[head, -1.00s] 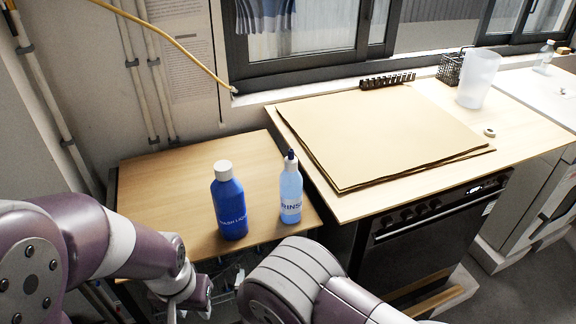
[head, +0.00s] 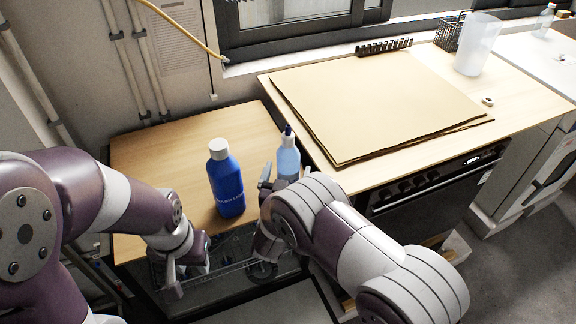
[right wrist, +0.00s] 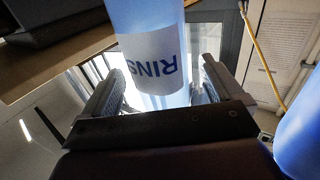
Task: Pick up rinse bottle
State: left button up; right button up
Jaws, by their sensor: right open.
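The rinse bottle (head: 288,160) is light blue with a dark tip and stands upright on the wooden table near its right edge. My right gripper (head: 284,178) is at the bottle in the head view, and its arm hides the lower part. In the right wrist view, the bottle's label reading "RINS" (right wrist: 152,60) lies between the two fingers of my right gripper (right wrist: 160,92). The fingers are open, with a gap visible at least on the right side. My left gripper (head: 186,272) hangs at the table's front edge, away from the bottle; its opening is unclear.
A dark blue wash bottle (head: 227,185) with a white cap stands close to the left of the rinse bottle. Brown sheets (head: 380,105) cover the higher counter to the right. The table's back left (head: 160,150) is clear.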

jog(key=shift+w+d+f, duration=0.15)
jog(key=shift+w+d, duration=0.05)
jog(key=shift+w, duration=0.9)
jog(key=shift+s, duration=0.15)
jog(key=c, duration=1.3)
jog(key=shift+r, duration=0.2)
